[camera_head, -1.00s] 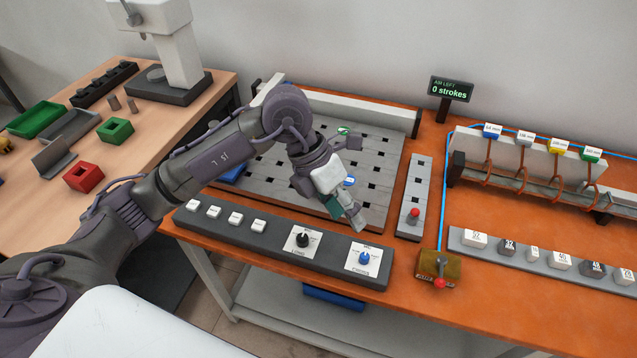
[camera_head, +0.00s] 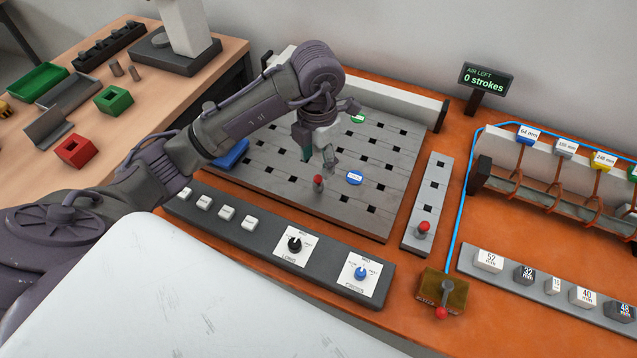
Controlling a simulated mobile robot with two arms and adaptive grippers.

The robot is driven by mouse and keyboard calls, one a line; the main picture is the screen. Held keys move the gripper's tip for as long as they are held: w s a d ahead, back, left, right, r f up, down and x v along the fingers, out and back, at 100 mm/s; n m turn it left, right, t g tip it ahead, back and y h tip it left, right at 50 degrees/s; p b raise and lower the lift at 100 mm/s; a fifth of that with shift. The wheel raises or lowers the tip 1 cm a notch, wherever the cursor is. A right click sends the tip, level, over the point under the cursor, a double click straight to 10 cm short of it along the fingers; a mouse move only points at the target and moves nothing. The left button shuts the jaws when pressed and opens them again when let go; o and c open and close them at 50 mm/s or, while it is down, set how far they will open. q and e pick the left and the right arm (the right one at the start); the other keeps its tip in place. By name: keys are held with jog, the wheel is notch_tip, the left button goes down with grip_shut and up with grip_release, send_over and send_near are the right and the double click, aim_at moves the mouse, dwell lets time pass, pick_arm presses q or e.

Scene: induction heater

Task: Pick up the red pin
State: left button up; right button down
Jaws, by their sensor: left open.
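A red-topped pin (camera_head: 318,182) stands upright on the grey slotted board (camera_head: 290,190), left of a blue disc. A second red-topped pin (camera_head: 424,228) stands near the front end of the narrow grey strip (camera_head: 435,185) to the right. My left gripper (camera_head: 317,156) is open and points down, just above and behind the pin on the board in the picture. Its fingers look empty. I cannot tell how high it is above the pin. My right gripper is not in view.
A blue disc (camera_head: 355,177) and a green disc (camera_head: 358,118) lie on the board. A control panel (camera_head: 270,245) runs along the front. A brass-coloured box (camera_head: 437,292) with a red-knobbed lever stands right. The orange tabletop is bare between the strip and the blue hose.

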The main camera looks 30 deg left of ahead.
aim_at(317, 177)
pick_arm(q)
jog(key=shift+f, duration=0.7)
jog(key=shift+w+f, duration=0.1)
jog(key=shift+f, duration=0.15)
jog(key=shift+f+p, duration=0.35)
jog(key=shift+f, duration=0.3)
notch_tip(317, 177, down, 4)
jog(key=shift+a+r+p, duration=0.1)
jog(key=shift+r+p, duration=0.15)
jog(key=shift+p, duration=0.2)
jog(key=shift+f, duration=0.2)
jog(key=shift+c, duration=0.5)
grip_shut()
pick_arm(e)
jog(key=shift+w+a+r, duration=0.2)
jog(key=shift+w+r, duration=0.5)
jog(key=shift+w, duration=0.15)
